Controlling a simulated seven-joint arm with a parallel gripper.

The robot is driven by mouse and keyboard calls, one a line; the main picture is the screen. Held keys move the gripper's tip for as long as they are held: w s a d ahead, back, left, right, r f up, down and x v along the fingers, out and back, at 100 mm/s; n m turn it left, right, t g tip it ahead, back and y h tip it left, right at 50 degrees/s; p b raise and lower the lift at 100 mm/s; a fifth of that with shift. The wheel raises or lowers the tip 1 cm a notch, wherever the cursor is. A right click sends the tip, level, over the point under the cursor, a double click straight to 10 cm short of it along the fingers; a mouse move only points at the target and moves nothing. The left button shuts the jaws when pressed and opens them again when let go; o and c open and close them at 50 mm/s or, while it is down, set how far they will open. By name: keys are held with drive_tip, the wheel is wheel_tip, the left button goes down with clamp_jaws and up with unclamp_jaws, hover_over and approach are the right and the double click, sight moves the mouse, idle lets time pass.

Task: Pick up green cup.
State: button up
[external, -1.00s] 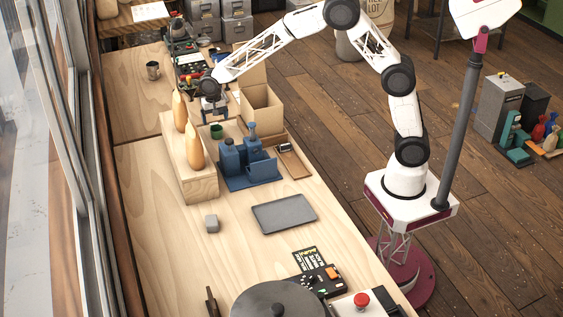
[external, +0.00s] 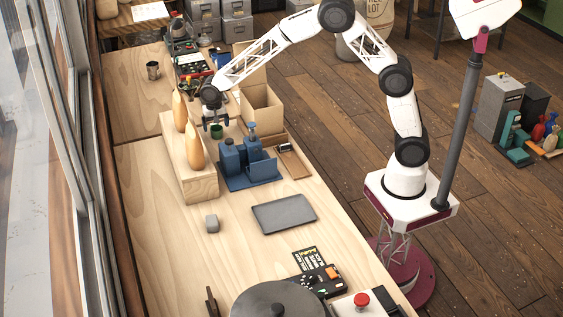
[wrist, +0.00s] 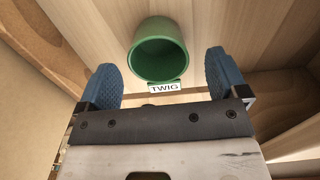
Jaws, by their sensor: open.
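The green cup (external: 217,132) stands on the wooden table between the wooden riser and the cardboard box. In the wrist view the green cup (wrist: 160,52) shows its open mouth, just beyond and between my fingers, with a small "TWIG" label in front of it. My gripper (external: 215,120) is just above the cup. In the wrist view my gripper (wrist: 166,85) is open, with a blue finger pad on either side and nothing held. The cup's lower part is hidden in the wrist view.
A wooden riser (external: 199,186) with two tan bottles (external: 195,148) stands left of the cup. An open cardboard box (external: 262,105) is at the right. The table's left middle is clear.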

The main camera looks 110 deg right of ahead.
sight(216, 130)
drive_tip(key=shift+d+f, duration=0.1)
drive_tip(key=shift+f, duration=1.85)
drive_tip(key=c, duration=1)
drive_tip(key=shift+c, duration=0.2)
drive_tip(key=shift+r, duration=0.15)
wheel_tip(216, 130, up, 10)
